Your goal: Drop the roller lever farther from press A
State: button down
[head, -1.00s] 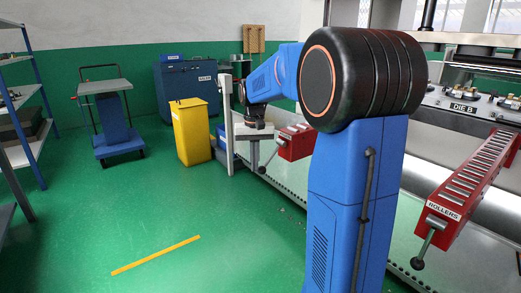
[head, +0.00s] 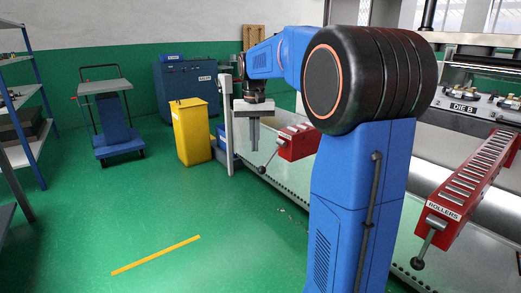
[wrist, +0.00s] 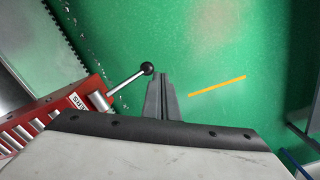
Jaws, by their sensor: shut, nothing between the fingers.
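The far red roller unit (head: 298,141) has a grey lever (head: 270,157) sloping down and left from its end to a black ball knob (head: 262,169). My gripper (head: 254,152) is shut and empty, pointing down, above and slightly left of that knob. In the wrist view, the shut fingers (wrist: 161,76) are just right of the knob (wrist: 147,68) and lever rod (wrist: 125,82); whether they touch is unclear. The near red roller unit (head: 470,185), labelled ROLLERS, has a similar lever (head: 431,238) hanging down to its black knob (head: 417,263). No press A label is readable.
A yellow bin (head: 190,132) and a grey post (head: 226,125) stand beyond my gripper. A blue cart (head: 115,125) is at left. The green floor (head: 190,215) in front is open.

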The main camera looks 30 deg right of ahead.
notch_tip(320, 180, up, 6)
jog(key=shift+f, duration=0.1)
dwell(0.5)
dwell(0.4)
jog(key=s+a+f+n+t, duration=0.1)
jog(key=s+a+f, duration=0.2)
jog(key=s+a, duration=0.35)
jog(key=s+a+f+n+t, duration=0.1)
jog(key=s+a+f+n, duration=0.2)
jog(key=s, duration=0.6)
jog(key=s+a+f+t, duration=0.1)
jog(key=s+a+f, duration=0.2)
jog(key=s+f, duration=0.3)
jog(key=s+a+f+n+t, duration=0.1)
jog(key=s+a+f, duration=0.2)
jog(key=s+f, duration=0.3)
jog(key=s, duration=0.2)
jog(key=shift+s+a+f+n+t, duration=0.15)
jog(key=shift+s+f+n+t, duration=0.15)
jog(key=shift+s+t, duration=0.1)
jog(key=shift+r, duration=0.1)
